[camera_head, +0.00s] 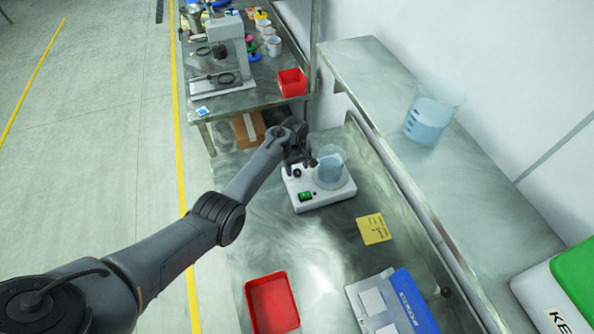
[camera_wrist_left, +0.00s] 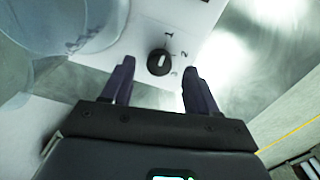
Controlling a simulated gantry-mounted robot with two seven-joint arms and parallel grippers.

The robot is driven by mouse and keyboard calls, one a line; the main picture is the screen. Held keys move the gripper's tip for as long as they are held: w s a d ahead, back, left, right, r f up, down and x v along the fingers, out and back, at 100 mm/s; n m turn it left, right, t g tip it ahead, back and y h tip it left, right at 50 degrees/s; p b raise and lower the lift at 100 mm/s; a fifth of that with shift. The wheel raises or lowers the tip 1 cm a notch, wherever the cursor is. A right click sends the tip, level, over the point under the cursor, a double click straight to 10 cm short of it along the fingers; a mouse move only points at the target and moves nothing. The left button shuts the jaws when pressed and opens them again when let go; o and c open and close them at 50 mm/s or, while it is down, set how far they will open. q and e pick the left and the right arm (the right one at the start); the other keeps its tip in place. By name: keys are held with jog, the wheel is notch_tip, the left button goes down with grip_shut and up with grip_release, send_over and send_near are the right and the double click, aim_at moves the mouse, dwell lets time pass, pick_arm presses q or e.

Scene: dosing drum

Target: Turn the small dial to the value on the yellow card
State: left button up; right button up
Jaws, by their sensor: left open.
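The small dial (camera_wrist_left: 159,62) is a black round knob with a white mark, on the white top of the device (camera_head: 325,192). In the left wrist view, the digits 1, 2 and 3 are printed beside it. I cannot tell which digit the mark points to. My left gripper (camera_head: 298,163) is above the device's back left corner. Its open fingers (camera_wrist_left: 158,70) are on either side of the dial in the wrist view, with visible gaps. The yellow card (camera_head: 374,229) lies on the bench; its writing is too small to read. My right gripper is not in view.
A clear beaker (camera_head: 331,170) of bluish liquid stands on the device, close beside the gripper. A red tray (camera_head: 272,303) and a blue-and-white box (camera_head: 395,303) lie nearer. A larger beaker (camera_head: 430,118) stands on the ledge.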

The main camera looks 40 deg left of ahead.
aim_at(297, 173)
pick_arm(q)
jog(key=shift+f, duration=1.1)
jog(key=c, duration=1)
jog(key=shift+c, duration=0.2)
